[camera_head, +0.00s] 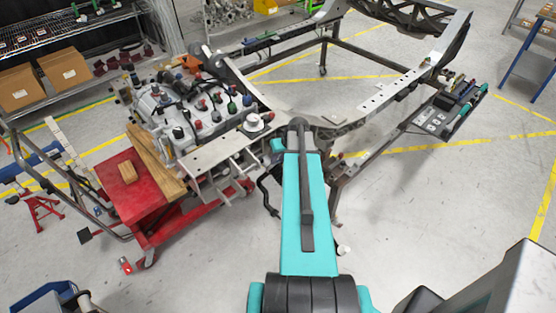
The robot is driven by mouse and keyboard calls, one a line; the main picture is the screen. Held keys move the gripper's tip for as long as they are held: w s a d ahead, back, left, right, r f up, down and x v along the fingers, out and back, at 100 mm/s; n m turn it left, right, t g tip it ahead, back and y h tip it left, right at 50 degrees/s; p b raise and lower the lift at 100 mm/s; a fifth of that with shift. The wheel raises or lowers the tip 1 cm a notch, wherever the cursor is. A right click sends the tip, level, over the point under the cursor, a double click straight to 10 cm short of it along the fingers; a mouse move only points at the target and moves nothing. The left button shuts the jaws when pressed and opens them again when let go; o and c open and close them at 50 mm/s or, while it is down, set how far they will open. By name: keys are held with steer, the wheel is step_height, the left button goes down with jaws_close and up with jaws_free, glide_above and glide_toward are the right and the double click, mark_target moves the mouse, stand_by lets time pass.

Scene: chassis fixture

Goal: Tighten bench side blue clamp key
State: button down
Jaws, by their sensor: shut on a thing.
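The chassis frame (375,105) stands in the middle of the floor, with the engine assembly (195,110) at its left end. My teal arm (308,215) reaches forward from the bottom edge to the front of the chassis. My gripper does not show; the far end of the arm seems to hide it. I cannot pick out a blue clamp key for sure at this size. Several small coloured knobs sit on the engine. The chassis part right behind the arm is hidden.
A red cart (145,195) with wooden blocks stands at the left under the engine. A tool tray (445,112) is at the right of the chassis. A shelf with cardboard boxes (65,70) is at the upper left.

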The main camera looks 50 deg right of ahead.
steer(key=m+b, duration=0.2)
steer(key=m, duration=0.1)
steer(key=shift+f+m, duration=0.15)
steer(key=shift+m, duration=0.15)
steer(key=m+b, duration=0.1)
steer(key=m, duration=0.2)
steer(key=shift+d+m, duration=0.1)
steer(key=shift+m, duration=0.2)
steer(key=m+b, duration=0.1)
steer(key=m, duration=0.3)
steer(key=shift+s, duration=0.15)
steer(key=m, duration=0.3)
steer(key=shift+m+b, duration=0.3)
steer(key=shift+m, duration=0.1)
steer(key=m, duration=0.4)
steer(key=shift+s+t, duration=0.1)
steer(key=shift+t, duration=0.2)
steer(key=m+p, duration=0.1)
steer(key=m, duration=0.3)
steer(key=m+p, duration=0.1)
steer(key=m, duration=0.3)
steer(key=shift+m+p, duration=0.45)
steer(key=shift+m, duration=1.45)
